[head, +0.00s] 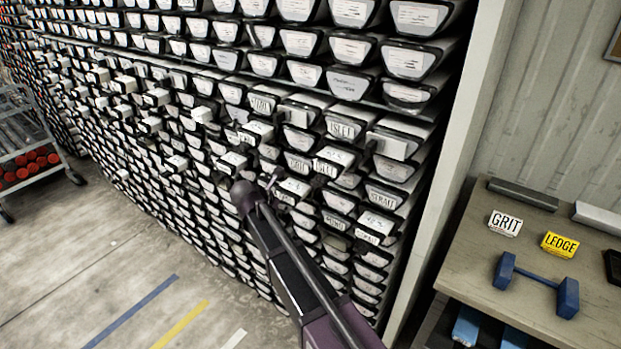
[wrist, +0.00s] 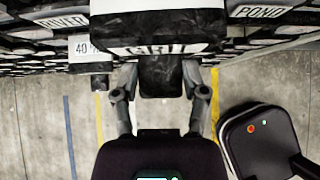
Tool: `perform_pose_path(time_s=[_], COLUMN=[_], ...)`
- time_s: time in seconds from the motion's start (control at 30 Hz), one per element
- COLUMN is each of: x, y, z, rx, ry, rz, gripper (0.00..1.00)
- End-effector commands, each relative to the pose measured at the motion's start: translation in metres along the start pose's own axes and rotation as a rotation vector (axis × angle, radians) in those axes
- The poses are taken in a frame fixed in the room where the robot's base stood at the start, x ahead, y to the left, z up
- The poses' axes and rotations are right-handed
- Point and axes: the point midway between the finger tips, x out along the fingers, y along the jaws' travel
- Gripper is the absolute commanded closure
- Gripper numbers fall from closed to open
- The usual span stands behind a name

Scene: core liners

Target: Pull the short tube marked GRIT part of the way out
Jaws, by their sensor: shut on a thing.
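The short tube marked GRIT (wrist: 150,50) is at the top middle of the wrist view, with a white upper side and a white label in black letters. A black block (wrist: 161,78) is at its front end. My gripper (wrist: 160,88) has one finger on each side of this black block and is shut on it. The lower part of the GRIT label is hidden behind the block. In the head view my gripper (head: 270,182) is at the face of the rack, small and dark, so its exact contact is hard to see there.
A tall rack (head: 460,150) holds many labelled tubes, several sticking out. Tubes marked RIVER (wrist: 58,22) and POND (wrist: 262,12) flank the held one.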

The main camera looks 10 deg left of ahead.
Motion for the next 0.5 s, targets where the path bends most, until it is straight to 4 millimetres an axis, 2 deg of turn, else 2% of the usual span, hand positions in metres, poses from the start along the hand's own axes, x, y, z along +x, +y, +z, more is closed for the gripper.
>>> perform_pose_path(time_s=[0.5], x=[-0.017], y=[-0.001], z=[-0.018], rx=[0.001], ry=[0.001], rz=[0.0], gripper=[1.0])
